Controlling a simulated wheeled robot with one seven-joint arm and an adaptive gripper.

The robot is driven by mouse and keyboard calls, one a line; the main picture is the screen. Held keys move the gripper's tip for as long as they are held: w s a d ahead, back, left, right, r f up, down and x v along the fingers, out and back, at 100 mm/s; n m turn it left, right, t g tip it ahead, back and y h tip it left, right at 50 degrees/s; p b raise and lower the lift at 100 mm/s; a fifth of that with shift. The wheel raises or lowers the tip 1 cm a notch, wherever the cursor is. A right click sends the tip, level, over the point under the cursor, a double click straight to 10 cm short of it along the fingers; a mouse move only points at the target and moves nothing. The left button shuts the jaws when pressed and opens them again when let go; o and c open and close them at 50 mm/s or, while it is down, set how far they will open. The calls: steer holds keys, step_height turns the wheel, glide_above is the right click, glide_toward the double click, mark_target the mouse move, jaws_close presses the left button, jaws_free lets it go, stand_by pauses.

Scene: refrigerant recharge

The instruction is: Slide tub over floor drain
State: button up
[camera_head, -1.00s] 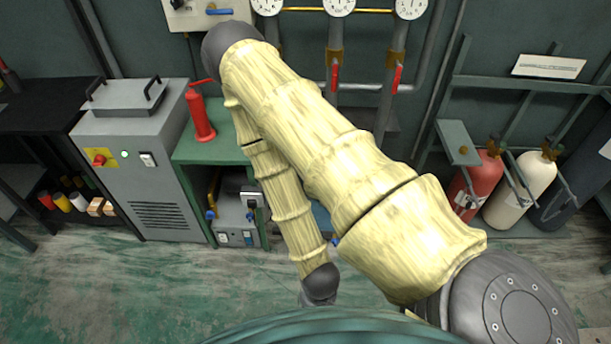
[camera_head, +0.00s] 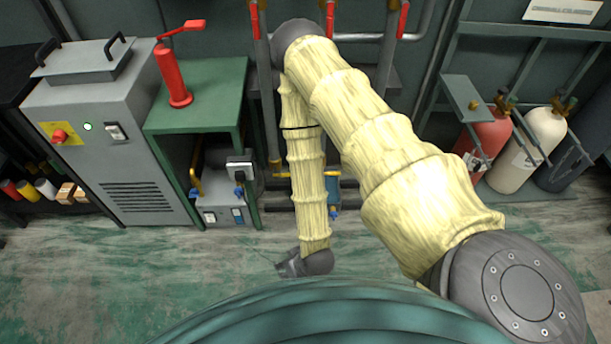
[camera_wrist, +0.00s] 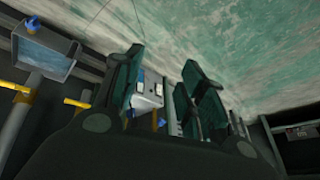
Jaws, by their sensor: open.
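I cannot make out a tub or a floor drain in either view. My gripper (camera_wrist: 163,75) is open, its two dark fingers apart with nothing between them. In the head view my gripper (camera_head: 288,264) is small and dark at the end of the pale arm, over the floor in front of the green bench. A blue box-like part with a blue valve (camera_wrist: 42,52) shows at the left of the wrist view. Whether it is a tub I cannot tell. My arm and body hide part of the floor.
Red (camera_head: 484,140) and cream (camera_head: 530,150) cylinders stand in a rack at right. Some open floor (camera_head: 140,270) lies left.

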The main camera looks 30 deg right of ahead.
steer(key=w+d+f+m+t+h+b, duration=0.1)
steer(key=w+d+f+t+b, duration=0.15)
steer(key=w+f+b, duration=0.45)
steer(key=w+d+f+t+b, duration=0.2)
steer(key=w+f+t+b, duration=0.25)
steer(key=f+b, duration=0.45)
steer(key=w+d+f+m+t+h+b, duration=0.1)
steer(key=w+d+f+t+h+b, duration=0.2)
steer(key=d+f+b, duration=0.4)
steer(key=w+d+f+m+t+h+b, duration=0.2)
steer(key=w+d+f+h+b, duration=0.15)
steer(key=d+b, duration=0.45)
steer(key=shift+h, duration=0.25)
steer(key=shift+d+f+b+x, duration=0.2)
steer(key=shift+b+x, duration=0.4)
steer(key=shift+x, duration=1.15)
steer(key=shift+d+f+b+x, duration=0.15)
steer(key=shift+b+x, duration=0.45)
steer(key=shift+x, duration=1.1)
steer(key=shift+d+f+b+x, duration=0.1)
steer(key=shift+d+b+x, duration=0.35)
steer(key=shift+x, duration=1.3)
steer(key=shift+s+a, duration=0.2)
jaws_close()
